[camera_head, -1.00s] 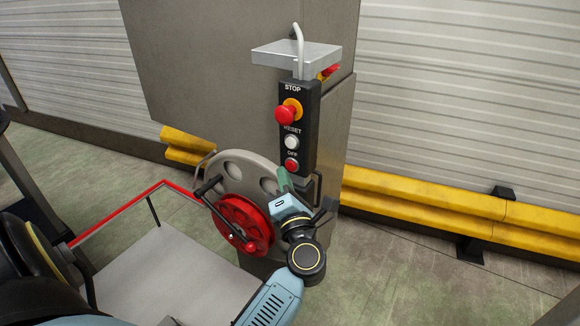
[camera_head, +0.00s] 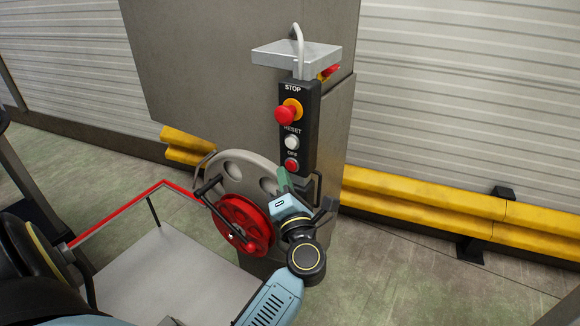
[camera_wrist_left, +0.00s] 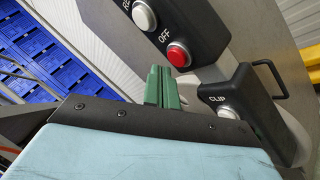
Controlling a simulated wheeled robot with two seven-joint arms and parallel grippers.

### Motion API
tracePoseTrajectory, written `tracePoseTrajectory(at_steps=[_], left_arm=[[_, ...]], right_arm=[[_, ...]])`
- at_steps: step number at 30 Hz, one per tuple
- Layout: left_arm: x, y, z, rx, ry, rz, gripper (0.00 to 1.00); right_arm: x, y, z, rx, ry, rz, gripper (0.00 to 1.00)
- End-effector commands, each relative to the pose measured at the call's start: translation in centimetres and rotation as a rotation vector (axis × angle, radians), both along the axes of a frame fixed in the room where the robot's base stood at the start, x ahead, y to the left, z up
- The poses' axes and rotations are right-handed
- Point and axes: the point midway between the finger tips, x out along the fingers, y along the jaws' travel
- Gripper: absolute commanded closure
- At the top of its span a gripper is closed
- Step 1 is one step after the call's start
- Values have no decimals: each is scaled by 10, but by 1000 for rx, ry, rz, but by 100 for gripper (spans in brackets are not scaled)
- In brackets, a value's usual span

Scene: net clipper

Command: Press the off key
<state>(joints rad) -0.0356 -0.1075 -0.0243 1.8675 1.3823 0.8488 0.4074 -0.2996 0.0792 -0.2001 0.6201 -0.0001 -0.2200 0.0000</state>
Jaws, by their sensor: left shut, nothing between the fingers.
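The off key is a red round button (camera_head: 291,165) at the bottom of a black upright control box (camera_head: 312,130), under the label OFF. It also shows in the left wrist view (camera_wrist_left: 178,55). My left gripper (camera_head: 283,179) has green fingers, shut and empty, just below and left of the off key in the head view. In the left wrist view the green fingertips (camera_wrist_left: 160,76) point up beside the key, a little to its lower left. Whether they touch it I cannot tell. My right gripper is not in view.
Above the off key are a white reset button (camera_head: 291,142) and a red stop knob on yellow (camera_head: 286,112). A red wheel (camera_head: 243,224) with a black crank is left of my gripper. A CLIP button (camera_wrist_left: 228,113) sits on a lower box with a black handle (camera_wrist_left: 270,78).

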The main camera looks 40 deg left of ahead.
Motion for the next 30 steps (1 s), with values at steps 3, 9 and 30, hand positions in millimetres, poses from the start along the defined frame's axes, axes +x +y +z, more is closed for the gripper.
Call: tracePoseTrajectory(at_steps=[3,9,30], left_arm=[[0,0,0,0,0,0,100],[0,0,0,0,0,0,100],[8,1,0,0,0,0,100]], right_arm=[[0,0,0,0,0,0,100],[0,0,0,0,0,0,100],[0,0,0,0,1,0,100]])
